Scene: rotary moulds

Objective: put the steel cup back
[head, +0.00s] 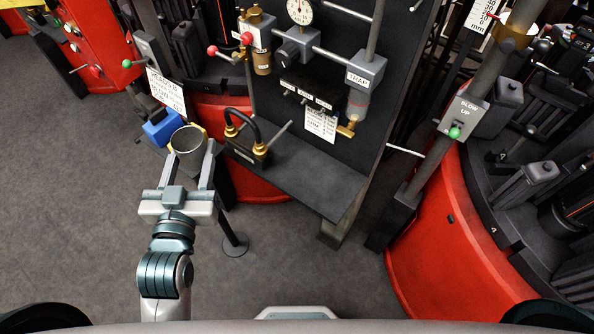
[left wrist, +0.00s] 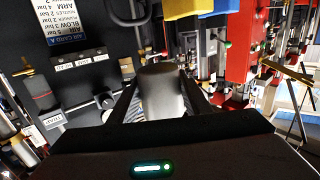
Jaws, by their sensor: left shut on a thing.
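The steel cup (head: 188,143) is a plain grey cylinder with an open top. It shows in the head view at the left of the middle, held off the floor. My left gripper (head: 189,160) is shut on the cup, one finger on each side of it. In the left wrist view the cup (left wrist: 162,92) fills the space between the two dark fingers. My right gripper is in neither view. The cup's lower part is hidden in the head view by the gripper.
A blue box (head: 162,128) is just behind the cup. A dark shelf (head: 305,172) with a black hose loop (head: 243,128) and a gauge panel stands to the right. Red machine bases (head: 440,250) flank it. A thin stand with a round foot (head: 235,245) is near my gripper. Floor at left is clear.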

